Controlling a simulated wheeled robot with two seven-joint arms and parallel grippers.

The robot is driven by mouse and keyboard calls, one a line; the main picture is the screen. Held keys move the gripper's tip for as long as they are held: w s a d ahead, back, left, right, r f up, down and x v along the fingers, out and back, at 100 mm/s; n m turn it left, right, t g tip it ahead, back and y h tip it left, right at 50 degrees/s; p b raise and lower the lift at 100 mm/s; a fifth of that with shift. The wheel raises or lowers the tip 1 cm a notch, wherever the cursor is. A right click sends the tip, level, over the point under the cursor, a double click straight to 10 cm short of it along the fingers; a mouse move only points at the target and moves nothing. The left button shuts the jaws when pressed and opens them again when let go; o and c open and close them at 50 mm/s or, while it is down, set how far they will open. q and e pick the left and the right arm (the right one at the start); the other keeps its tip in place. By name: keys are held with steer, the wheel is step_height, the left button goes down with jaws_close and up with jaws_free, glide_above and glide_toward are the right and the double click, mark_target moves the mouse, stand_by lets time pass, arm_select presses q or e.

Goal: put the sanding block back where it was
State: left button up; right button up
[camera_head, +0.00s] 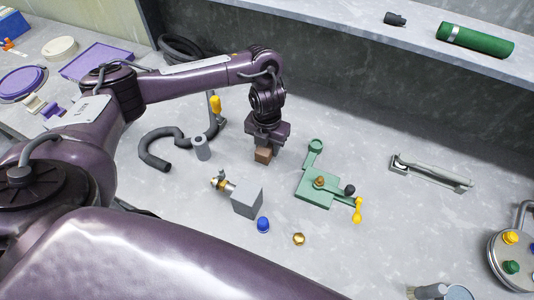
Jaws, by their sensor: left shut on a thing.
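The sanding block (263,155) looks like a small brown block in the middle of the grey worktop. My left gripper (264,147) points down from above and is shut on it. The fingers and the upper part of the block overlap, so only its lower part shows clearly. I cannot tell whether its underside touches the worktop. My right gripper is not in view.
A green fixture (316,188) with a yellow handle stands just right of the block. A grey box with a brass fitting (246,199) is in front, and a grey cylinder (202,148) and dark hose (154,160) are left. A silver bar tool (432,174) lies right.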

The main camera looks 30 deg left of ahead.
mark_target(267, 152)
arm_select(q)
step_height(267, 152, down, 3)
steer(key=shift+s+b, duration=0.1)
steer(key=shift+b, duration=0.4)
steer(key=shift+f, duration=0.25)
steer(key=shift+f, duration=0.1)
steer(key=shift+f, duration=0.15)
steer(key=o, duration=0.9)
